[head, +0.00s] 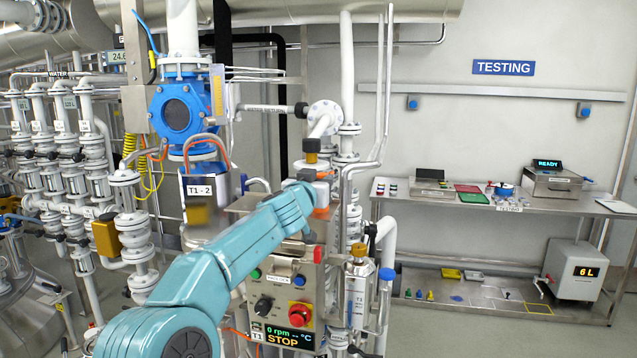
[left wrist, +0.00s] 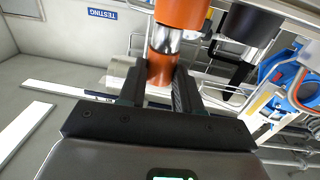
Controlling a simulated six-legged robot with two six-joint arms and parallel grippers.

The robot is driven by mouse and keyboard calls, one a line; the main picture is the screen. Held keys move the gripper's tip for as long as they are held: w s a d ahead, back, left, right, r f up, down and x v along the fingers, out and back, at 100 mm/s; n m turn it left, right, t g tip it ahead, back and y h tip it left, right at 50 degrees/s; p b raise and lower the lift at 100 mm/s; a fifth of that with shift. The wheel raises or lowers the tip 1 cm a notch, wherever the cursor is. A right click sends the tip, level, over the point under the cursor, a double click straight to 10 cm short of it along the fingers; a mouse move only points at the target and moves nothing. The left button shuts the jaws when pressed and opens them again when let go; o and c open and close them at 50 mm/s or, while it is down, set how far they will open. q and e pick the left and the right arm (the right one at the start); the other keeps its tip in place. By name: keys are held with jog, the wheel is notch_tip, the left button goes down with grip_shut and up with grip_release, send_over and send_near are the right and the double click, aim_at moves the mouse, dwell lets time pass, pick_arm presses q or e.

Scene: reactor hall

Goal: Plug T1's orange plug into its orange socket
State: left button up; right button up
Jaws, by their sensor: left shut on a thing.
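My left gripper (left wrist: 158,88) is shut on the orange plug (left wrist: 161,70) in the left wrist view, with one dark finger on each side of it. A larger orange cylinder (left wrist: 183,10), apparently the orange socket, is directly above the plug in that picture. A shiny metal section (left wrist: 166,40) spans between the two orange parts. I cannot tell how far the plug is in. In the head view my teal left arm reaches to the T1 unit and hides most of the gripper. An orange part (head: 321,211) shows beside the arm's end. My right gripper is not in view.
A black connector (left wrist: 250,38) hangs close beside the orange one. T1's control panel (head: 284,300), with a red button and STOP display, is below the arm. Pipes (head: 348,120) stand close around. The testing bench (head: 420,190) is at right, with free floor before it.

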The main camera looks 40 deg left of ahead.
pick_arm(q)
jog(key=shift+s+a, duration=0.1)
jog(key=shift+s, duration=0.05)
jog(key=shift+f, duration=0.2)
jog(key=shift+s+a, duration=0.1)
jog(key=shift+a, duration=0.15)
jog(key=shift+w+d, duration=0.15)
jog(key=shift+w, duration=0.05)
jog(key=shift+s+f, duration=0.1)
jog(key=shift+s, duration=0.05)
jog(key=shift+f+b, duration=0.3)
jog(key=shift+b, duration=0.05)
jog(key=shift+a, duration=0.2)
